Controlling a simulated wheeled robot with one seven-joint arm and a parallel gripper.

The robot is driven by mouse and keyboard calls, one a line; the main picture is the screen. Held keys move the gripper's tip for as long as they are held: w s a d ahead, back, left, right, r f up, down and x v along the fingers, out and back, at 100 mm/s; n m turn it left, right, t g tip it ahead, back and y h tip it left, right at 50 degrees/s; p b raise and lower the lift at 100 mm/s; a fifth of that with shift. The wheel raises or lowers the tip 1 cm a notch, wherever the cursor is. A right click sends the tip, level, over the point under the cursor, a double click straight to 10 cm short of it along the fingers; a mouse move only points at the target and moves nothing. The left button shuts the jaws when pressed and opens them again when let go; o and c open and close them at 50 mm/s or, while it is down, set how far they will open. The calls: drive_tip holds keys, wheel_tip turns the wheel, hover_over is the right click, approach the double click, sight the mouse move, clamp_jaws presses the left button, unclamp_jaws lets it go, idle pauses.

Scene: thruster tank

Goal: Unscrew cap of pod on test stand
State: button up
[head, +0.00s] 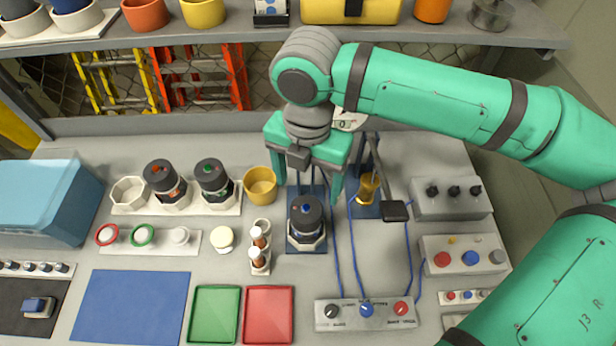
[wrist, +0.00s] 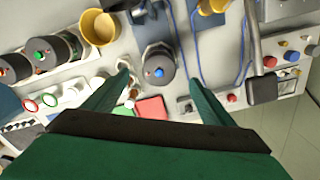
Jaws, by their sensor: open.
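The pod also shows in the wrist view (wrist: 158,68), ahead of the fingers. My gripper (head: 307,195) is open and empty, fingers pointing down, one on each side above the pod. It seems apart from the pod, but the exact height is hard to tell. In the wrist view my gripper (wrist: 160,78) has its fingers spread wide.
Two similar pods, red-dotted (head: 165,183) and green-dotted (head: 213,181), stand in a rack at left. A yellow cup (head: 260,186) and small bottles (head: 260,250) are close left. A black-headed arm (head: 395,211) and blue cables are close right. A control box (head: 366,313) lies in front.

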sight(309, 206)
wheel_tip(309, 206, down, 10)
drive_tip(key=shift+r, duration=0.1)
idle(0.4)
drive_tip(key=shift+c, duration=0.7)
drive_tip(key=c, duration=1)
drive_tip(key=o, duration=0.4)
drive_tip(key=c, duration=0.3)
drive_tip(key=n, duration=0.9)
drive_tip(key=shift+d, duration=0.1)
drive_tip(key=shift+r, duration=2.7)
